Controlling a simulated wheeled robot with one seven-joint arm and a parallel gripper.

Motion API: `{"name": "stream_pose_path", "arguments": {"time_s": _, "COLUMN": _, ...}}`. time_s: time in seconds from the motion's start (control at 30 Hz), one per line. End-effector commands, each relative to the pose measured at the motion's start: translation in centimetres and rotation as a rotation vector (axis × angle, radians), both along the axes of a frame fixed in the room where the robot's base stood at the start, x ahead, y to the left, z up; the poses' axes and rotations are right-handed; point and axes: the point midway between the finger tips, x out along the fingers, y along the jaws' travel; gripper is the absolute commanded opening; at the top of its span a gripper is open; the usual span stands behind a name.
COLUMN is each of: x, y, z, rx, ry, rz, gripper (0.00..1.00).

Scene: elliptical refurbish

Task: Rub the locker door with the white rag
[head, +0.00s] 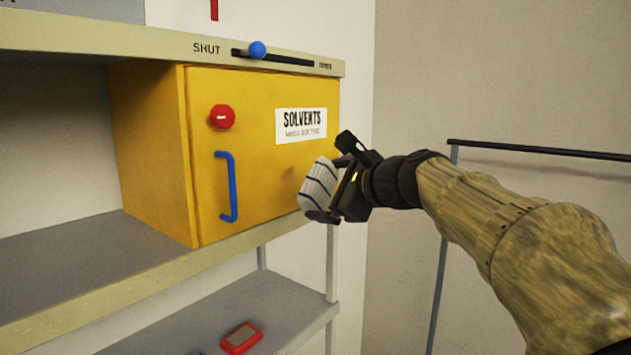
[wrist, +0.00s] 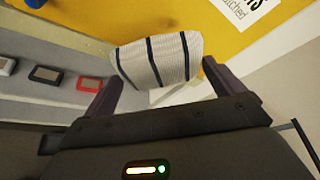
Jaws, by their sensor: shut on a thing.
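The yellow locker (head: 150,130) stands on a shelf, and its door (head: 255,165) is closed. The door has a blue handle (head: 228,187), a red knob (head: 222,116) and a white "SOLVENTS" label (head: 301,124). My gripper (head: 335,190) is shut on the white rag (head: 318,187), which has dark stripes. It holds the rag in front of the door's lower right part. In the wrist view the rag (wrist: 160,60) spans between the two fingers, with the yellow door (wrist: 225,40) behind it. I cannot tell whether the rag touches the door.
A blue slider knob (head: 257,49) sits near the "SHUT" end of its slot on the upper shelf edge. A red-framed device (head: 241,338) lies on the lower shelf; the wrist view shows more devices (wrist: 45,75) there. A dark rail (head: 540,150) stands at the right.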

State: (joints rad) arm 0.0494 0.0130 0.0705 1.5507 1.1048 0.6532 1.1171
Motion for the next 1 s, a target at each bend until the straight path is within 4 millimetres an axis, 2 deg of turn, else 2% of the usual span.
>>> {"name": "stream_pose_path", "arguments": {"time_s": 0.27, "x": 0.5, "y": 0.7, "z": 0.4, "rx": 0.0, "ry": 0.001, "rz": 0.002, "gripper": 0.76}}
{"name": "stream_pose_path", "arguments": {"time_s": 1.0, "x": 4.1, "y": 5.5, "z": 2.2, "rx": 0.0, "ry": 0.001, "rz": 0.001, "gripper": 0.76}}
